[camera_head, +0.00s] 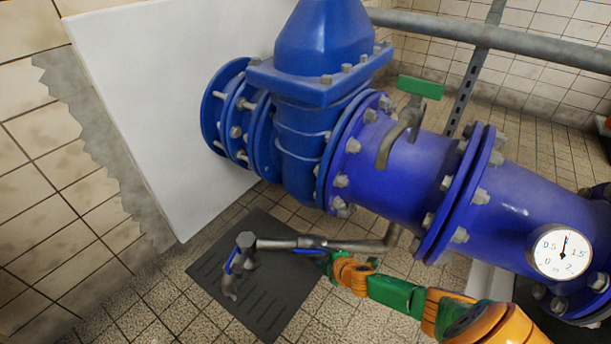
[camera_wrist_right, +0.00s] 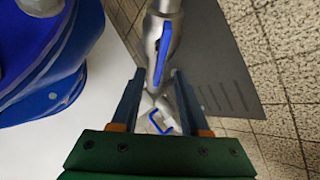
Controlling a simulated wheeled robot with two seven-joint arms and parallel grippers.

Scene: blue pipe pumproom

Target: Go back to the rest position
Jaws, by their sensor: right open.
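My right arm comes in from the lower right in the head view. Its gripper (camera_head: 322,256) is at a thin grey drain pipe (camera_head: 275,243) with small blue levers, low beside the big blue pipe. In the right wrist view my right gripper (camera_wrist_right: 160,90) is open, with one dark finger on each side of the metal fitting. A blue lever (camera_wrist_right: 164,52) lies just beyond the fingertips, and a blue loop (camera_wrist_right: 160,116) shows between the fingers. I cannot tell whether the fingers touch the fitting. My left gripper is in neither view.
The big blue pipe (camera_head: 395,165) and blue valve body (camera_head: 310,90) stand close above my right arm. A white dial gauge (camera_head: 560,252) is at the right. A dark mat (camera_head: 270,300) lies on the tiled floor. A white panel (camera_head: 150,90) stands behind at the left.

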